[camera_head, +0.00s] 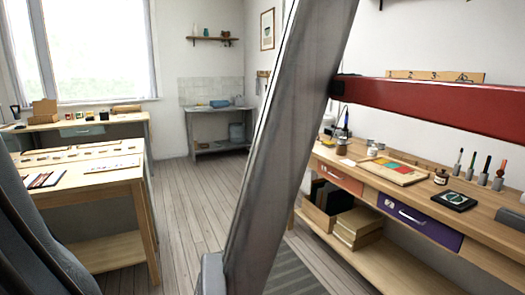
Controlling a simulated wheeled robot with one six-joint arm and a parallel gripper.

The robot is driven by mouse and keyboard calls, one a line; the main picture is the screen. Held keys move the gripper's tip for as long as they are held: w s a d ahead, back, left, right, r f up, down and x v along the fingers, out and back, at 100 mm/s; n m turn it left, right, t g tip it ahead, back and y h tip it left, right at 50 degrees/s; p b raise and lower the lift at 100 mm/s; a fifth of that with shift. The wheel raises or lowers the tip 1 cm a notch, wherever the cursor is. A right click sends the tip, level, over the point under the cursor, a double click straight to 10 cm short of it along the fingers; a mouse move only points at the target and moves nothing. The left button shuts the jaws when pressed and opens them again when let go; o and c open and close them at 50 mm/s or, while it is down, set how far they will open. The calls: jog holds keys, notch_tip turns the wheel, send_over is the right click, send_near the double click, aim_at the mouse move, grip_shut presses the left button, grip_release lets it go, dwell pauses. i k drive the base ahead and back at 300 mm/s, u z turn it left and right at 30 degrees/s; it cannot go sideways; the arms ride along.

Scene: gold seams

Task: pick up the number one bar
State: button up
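I cannot pick out a bar marked with a number one. A wooden strip (435,76) on the right wall bears small dark numerals, seemingly 2, 3 and more. Its left end is too small to read, and a long red beam (430,105) crosses just below it. Several small dark pieces lie in a row on the left wooden bench (95,188), too small to identify. A few dark and red strips (45,180) lie at its near left corner. My gripper is not in view.
A large grey slanted column hides the middle of the view. The right workbench (320,150) holds a board (397,170), jars and upright tools, with an orange drawer (337,178) and a purple drawer (418,221) below. Plank floor (195,205) is clear between the benches.

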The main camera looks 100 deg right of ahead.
aim_at(410, 162)
jog(key=z, duration=4.65)
